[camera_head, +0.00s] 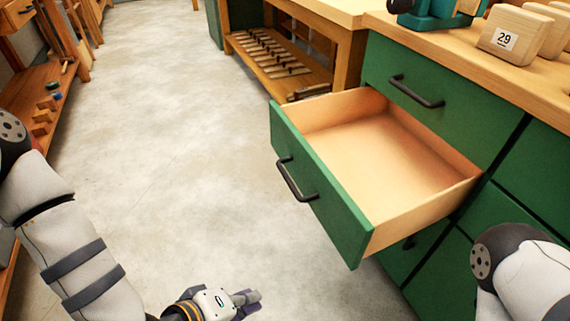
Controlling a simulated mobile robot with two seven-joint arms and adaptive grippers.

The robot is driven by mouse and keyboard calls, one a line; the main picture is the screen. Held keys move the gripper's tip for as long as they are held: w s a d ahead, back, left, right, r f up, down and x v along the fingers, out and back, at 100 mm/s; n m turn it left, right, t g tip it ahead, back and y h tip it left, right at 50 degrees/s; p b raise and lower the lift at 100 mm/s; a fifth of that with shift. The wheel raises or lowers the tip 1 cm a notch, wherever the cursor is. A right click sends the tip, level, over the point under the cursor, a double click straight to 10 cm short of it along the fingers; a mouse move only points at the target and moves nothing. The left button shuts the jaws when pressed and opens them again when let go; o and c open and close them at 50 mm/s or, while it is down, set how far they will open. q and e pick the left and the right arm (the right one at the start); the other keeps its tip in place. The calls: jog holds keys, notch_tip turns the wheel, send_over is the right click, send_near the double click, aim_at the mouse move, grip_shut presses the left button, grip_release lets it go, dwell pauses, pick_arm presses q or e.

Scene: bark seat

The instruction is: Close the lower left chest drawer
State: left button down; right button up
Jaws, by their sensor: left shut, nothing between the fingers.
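A green-fronted drawer (315,187) with a bare wooden inside stands pulled far out of the left column of the green chest (483,99). It is empty. Its dark bar handle (294,180) faces the floor side, to the left. A shut drawer with a dark handle is above it, and another green front is partly hidden below. My left gripper (250,301) is at the bottom of the view, below and left of the open drawer and apart from it. Its fingers are together and empty. My right arm shows at the lower right, but its gripper is out of view.
Wooden blocks (513,38), one marked 29, and a teal tool (436,12) stand on the chest top. A workbench (333,22) with a lower shelf of tools is behind. Wooden shelving (30,90) lines the left. The concrete floor (170,130) between is clear.

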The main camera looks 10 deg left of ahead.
pick_arm(q)
jog(key=w+a+r+n+t+b, duration=0.1)
jog(key=w+n+t+b, duration=0.1)
jog(key=w, duration=0.4)
jog(key=w+r+n+t+b, duration=0.1)
jog(key=w+r+t, duration=0.15)
jog(key=w, duration=0.25)
jog(key=w+a+r+n+t+b, duration=0.4)
jog(key=w+r+t, duration=0.2)
jog(key=w+r, duration=0.45)
jog(key=w+d+b, duration=0.1)
jog(key=w+d, duration=0.2)
jog(key=w, duration=0.2)
jog(key=w+d+y+b, duration=0.1)
jog(key=w+d, duration=0.1)
jog(key=w, duration=0.3)
jog(key=shift+w+d, duration=0.35)
jog(key=shift+d, duration=0.05)
pick_arm(e)
jog(key=s+f+g, duration=0.1)
jog(key=s+f, duration=0.2)
jog(key=f, duration=0.7)
jog(key=shift+s+g, duration=0.3)
jog(key=shift+a, duration=0.1)
